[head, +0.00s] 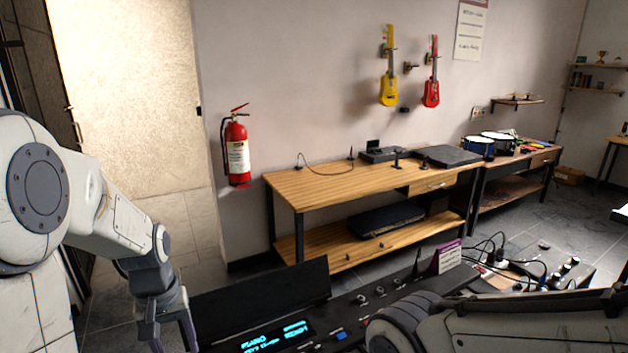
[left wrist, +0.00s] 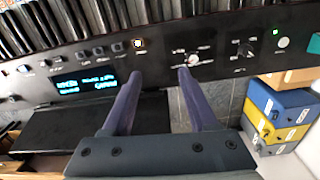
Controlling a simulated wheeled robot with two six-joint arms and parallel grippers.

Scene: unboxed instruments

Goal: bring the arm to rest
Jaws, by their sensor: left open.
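My left arm comes in from the left in the head view, with its gripper (head: 172,335) pointing down at the lower left. The left wrist view shows this gripper (left wrist: 160,78) open, its two purple-grey fingers apart with nothing between them. The fingers are over the front of a dark keyboard instrument (left wrist: 215,55) with knobs and a lit display. My right arm crosses the lower right of the head view; its gripper does not show.
The instrument's panel (head: 345,310) fills the lower middle, with cables and pedals (head: 545,262) at its right. Blue and yellow boxes (left wrist: 275,115) stand beside it. A wooden bench (head: 315,184) and a red fire extinguisher (head: 237,155) are by the wall.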

